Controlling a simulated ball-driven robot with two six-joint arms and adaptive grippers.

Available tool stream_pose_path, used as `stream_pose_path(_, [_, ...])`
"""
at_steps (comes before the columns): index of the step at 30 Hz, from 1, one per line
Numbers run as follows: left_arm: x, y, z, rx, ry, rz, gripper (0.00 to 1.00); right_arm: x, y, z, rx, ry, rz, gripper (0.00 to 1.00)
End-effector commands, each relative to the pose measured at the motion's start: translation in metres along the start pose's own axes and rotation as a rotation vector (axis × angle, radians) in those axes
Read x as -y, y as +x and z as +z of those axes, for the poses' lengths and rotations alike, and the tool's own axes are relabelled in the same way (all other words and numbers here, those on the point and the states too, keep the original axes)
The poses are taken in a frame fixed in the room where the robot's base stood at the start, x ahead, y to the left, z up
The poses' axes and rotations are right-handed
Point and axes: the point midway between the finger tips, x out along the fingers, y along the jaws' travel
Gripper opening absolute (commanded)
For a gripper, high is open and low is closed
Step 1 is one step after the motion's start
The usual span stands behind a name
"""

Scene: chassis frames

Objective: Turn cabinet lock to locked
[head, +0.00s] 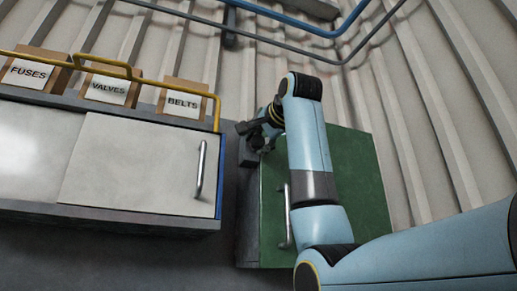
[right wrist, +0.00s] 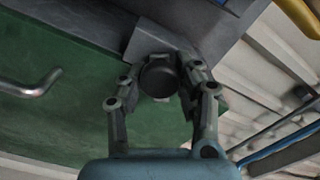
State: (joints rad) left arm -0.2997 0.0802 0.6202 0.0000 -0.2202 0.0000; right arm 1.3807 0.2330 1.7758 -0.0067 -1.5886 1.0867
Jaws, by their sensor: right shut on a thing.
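The green cabinet (head: 357,185) stands at the middle right in the head view, and its green face shows in the right wrist view (right wrist: 70,122). The cabinet lock shows as a dark round knob (right wrist: 160,77) on a grey housing near the cabinet's edge in the right wrist view. My right gripper (head: 258,141) is at the cabinet's upper left corner. In the right wrist view its two fingers are shut on the knob, one on each side. The knob's turn angle cannot be read. In the head view the gripper hides the lock. My left gripper is not in view.
A metal handle (head: 286,216) is on the green cabinet below the gripper. A white cabinet (head: 130,165) with a handle is at left, under bins marked FUSES (head: 30,72), VALVES (head: 108,90) and BELTS (head: 183,103). A yellow rail (head: 150,80) runs before the bins.

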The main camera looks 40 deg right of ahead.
Motion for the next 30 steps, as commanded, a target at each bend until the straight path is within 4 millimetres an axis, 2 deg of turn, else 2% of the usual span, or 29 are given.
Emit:
stream_pose_path(3, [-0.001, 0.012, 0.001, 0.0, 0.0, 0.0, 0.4, -0.003, 0.0, 0.002, 0.001, 0.109, 0.001, 0.0])
stream_pose_path(15, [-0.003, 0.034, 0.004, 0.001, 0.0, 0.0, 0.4, -0.004, 0.0, 0.002, 0.001, 0.411, 0.003, 0.0])
stream_pose_path(30, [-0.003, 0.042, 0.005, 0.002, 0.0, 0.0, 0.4, -0.004, 0.001, 0.002, 0.001, 0.543, 0.006, 0.0])
